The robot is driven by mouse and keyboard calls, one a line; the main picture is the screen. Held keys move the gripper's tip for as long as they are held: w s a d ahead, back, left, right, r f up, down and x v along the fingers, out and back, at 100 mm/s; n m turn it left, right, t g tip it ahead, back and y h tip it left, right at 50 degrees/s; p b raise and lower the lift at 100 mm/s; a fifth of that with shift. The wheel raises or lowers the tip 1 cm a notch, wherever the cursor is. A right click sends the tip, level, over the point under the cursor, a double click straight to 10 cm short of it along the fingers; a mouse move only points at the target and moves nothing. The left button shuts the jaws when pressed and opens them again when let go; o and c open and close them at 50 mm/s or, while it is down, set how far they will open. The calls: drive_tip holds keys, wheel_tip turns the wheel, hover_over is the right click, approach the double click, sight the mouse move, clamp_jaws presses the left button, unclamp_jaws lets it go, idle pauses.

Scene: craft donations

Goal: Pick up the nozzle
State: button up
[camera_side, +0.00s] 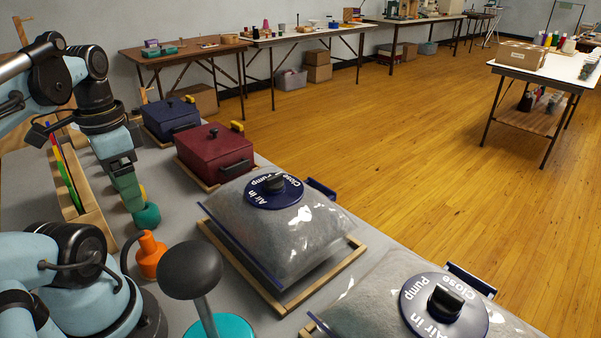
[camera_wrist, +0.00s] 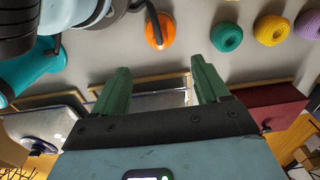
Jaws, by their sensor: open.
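The nozzle (camera_side: 148,256) looks like an orange flared piece with a narrow top and a black hose end at it. It stands on the grey table, in front of my gripper in the side view. In the wrist view the nozzle (camera_wrist: 159,31) is at the top middle, beyond the fingertips, with the black hose curving into it. My gripper (camera_side: 127,203) points down with green fingers, apart from the nozzle and close to a teal yarn ball (camera_side: 148,217). In the wrist view my gripper (camera_wrist: 160,78) has its fingers wide apart with nothing between them.
A teal pump (camera_side: 222,328) with a black handle stands near the front. Clear grey-filled bags (camera_side: 267,240) with blue valves lie on wooden frames. A red case (camera_side: 212,155) and blue case (camera_side: 170,117) stand behind. Yellow (camera_wrist: 271,29) and purple yarn balls (camera_wrist: 310,24) lie right of the nozzle.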

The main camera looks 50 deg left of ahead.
drive_tip(key=shift+c, duration=1.2)
drive_tip(key=n+g, duration=0.1)
drive_tip(key=n, duration=0.1)
hover_over(144, 234)
drive_tip(key=f, duration=0.6)
drive_tip(key=shift+w+a+f, duration=0.1)
drive_tip(key=shift+w+a, duration=0.1)
drive_tip(key=shift+a, duration=0.15)
drive_tip(key=shift+s+d+f, duration=0.1)
drive_tip(key=shift+d+f, duration=0.05)
drive_tip(key=shift+f, duration=0.75)
drive_tip(key=shift+d+f, duration=0.15)
drive_tip(key=shift+f, duration=0.7)
drive_tip(key=shift+s+f, duration=0.1)
drive_tip(key=shift+f, duration=0.8)
